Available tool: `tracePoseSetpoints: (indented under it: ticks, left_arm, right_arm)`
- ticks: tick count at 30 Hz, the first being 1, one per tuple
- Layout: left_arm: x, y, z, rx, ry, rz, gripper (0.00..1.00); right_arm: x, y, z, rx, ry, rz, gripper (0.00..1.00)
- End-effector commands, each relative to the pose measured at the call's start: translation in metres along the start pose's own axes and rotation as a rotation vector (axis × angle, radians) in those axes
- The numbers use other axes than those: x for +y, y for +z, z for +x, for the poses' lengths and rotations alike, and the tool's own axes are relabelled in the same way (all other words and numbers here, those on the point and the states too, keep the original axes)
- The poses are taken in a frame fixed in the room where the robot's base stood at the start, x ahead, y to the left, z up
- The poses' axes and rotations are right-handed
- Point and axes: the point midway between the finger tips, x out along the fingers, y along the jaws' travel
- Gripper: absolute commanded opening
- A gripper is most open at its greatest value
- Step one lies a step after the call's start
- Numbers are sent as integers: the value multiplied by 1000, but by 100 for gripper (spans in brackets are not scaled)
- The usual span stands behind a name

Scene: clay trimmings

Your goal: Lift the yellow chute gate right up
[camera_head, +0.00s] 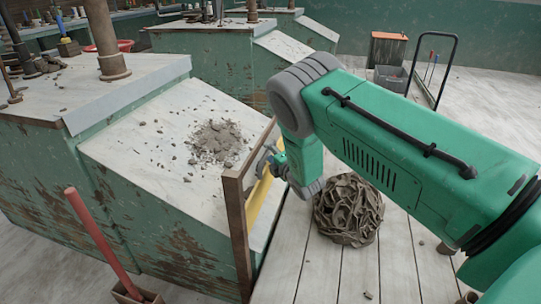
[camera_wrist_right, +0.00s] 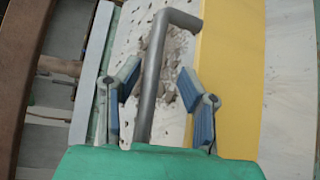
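The yellow chute gate (camera_head: 262,205) stands in a brown wooden frame (camera_head: 237,225) at the lower end of the sloped chute. My arm hides part of it in the head view. In the right wrist view the gate's yellow face (camera_wrist_right: 232,75) is on the right, with a grey bar handle (camera_wrist_right: 153,75) in front of it. My right gripper (camera_head: 270,163) is at the gate. In the wrist view its two blue-padded fingers (camera_wrist_right: 160,80) are apart, one on each side of the handle, with a visible gap on both sides. My left gripper is not in view.
Clay trimmings (camera_head: 218,142) lie on the chute slope (camera_head: 125,150) behind the gate. A red-handled tool (camera_head: 92,230) leans at the lower left.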

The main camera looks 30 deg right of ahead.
Motion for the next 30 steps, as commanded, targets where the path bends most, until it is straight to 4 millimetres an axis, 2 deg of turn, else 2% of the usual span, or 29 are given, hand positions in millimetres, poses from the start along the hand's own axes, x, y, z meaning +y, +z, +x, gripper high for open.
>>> tracePoseSetpoints:
  ticks: [1, 2, 4, 5, 14, 23, 30]
  left_arm:
    - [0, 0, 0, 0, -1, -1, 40]
    - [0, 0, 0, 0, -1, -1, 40]
    - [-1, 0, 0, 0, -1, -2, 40]
    - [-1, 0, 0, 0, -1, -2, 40]
    - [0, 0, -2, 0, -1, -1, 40]
    - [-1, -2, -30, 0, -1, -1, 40]
    - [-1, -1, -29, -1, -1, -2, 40]
  right_arm:
    - [2, -2, 0, 2, 2, -2, 34]
    - [2, -3, 0, 2, 2, -2, 27]
    - [2, -2, 0, 2, 1, -1, 3]
    - [2, -2, 0, 2, 2, 0, 0]
    - [0, 3, 0, 3, 3, 8, 0]
    - [42, 14, -6, -11, 6, 4, 0]
    - [39, 17, -6, -12, 2, 8, 0]
